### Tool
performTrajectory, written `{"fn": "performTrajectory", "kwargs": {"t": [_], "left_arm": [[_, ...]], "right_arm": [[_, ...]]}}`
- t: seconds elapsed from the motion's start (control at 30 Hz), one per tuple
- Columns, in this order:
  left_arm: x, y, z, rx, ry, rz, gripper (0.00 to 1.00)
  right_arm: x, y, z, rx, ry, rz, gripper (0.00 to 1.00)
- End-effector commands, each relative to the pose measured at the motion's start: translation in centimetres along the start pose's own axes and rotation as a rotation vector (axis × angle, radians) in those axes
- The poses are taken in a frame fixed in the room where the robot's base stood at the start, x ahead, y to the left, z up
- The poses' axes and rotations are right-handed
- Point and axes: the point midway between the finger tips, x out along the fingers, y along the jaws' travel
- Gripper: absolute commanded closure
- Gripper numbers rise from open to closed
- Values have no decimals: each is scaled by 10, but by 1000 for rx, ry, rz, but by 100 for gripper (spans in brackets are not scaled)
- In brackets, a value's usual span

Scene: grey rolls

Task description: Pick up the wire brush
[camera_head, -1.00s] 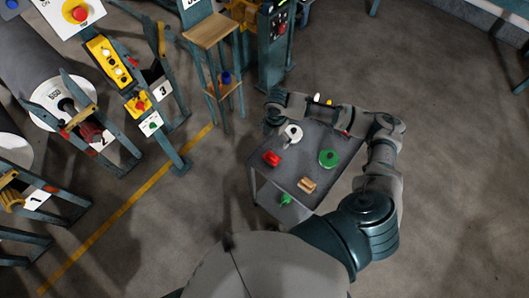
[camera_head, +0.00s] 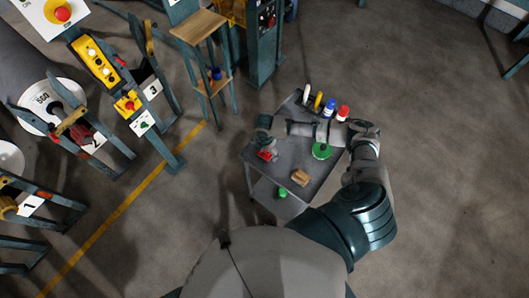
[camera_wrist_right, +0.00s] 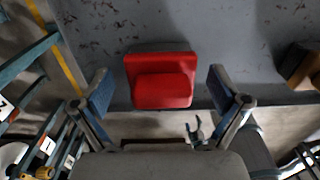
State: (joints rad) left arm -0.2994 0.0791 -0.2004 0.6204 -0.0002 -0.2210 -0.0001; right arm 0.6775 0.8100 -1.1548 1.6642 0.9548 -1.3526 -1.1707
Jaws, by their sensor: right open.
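A tan wooden block-like item (camera_head: 301,177), which looks like the wire brush, lies on the grey cart top near its front edge. Its bristles cannot be made out. A dark brown and tan item, likely the same one, is cut off at the right edge of the right wrist view (camera_wrist_right: 302,68). My right gripper (camera_head: 266,152) is open and empty above the left side of the cart. In the right wrist view its fingers (camera_wrist_right: 160,78) stand apart on either side of a red object (camera_wrist_right: 160,82), without visible contact. My left gripper is not in view.
The grey cart (camera_head: 318,170) also carries a green roll (camera_head: 322,151) and several upright bottles or markers (camera_head: 330,107) at its back. A green item (camera_head: 283,192) sits on the lower shelf. Stands with rolls fill the left. The floor to the right is clear.

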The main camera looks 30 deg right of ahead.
Motion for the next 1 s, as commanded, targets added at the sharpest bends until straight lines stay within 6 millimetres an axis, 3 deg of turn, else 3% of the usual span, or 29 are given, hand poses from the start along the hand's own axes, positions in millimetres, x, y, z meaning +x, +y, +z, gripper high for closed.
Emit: {"fn": "performTrajectory", "kwargs": {"t": [0.23, 0.5, 0.83, 1.0], "left_arm": [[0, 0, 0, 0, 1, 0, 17], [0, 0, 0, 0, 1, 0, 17], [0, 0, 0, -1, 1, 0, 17], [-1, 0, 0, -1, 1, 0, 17]], "right_arm": [[2, 0, 0, 0, 0, 2, 5], [1, 1, -1, 0, -1, 1, 70], [-1, 0, 0, 0, 0, 2, 70], [-14, 1, 0, 1, 0, 5, 71]]}}
